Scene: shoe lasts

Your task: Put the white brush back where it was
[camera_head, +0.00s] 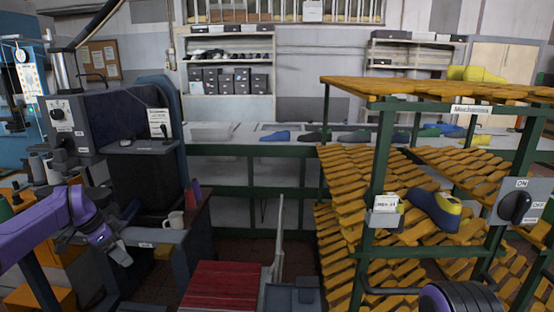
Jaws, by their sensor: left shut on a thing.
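My left gripper (121,256), at the end of my purple arm, points down and right at the lower left, by the front edge of the dark workbench (156,236). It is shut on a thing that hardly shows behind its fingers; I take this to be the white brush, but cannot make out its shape. No other white brush can be made out in view. My right gripper is not in view.
A pale mug (174,220) stands on the bench right of my left gripper. A dark machine (140,120) rises behind it. A red slatted surface (222,287) lies at front centre.

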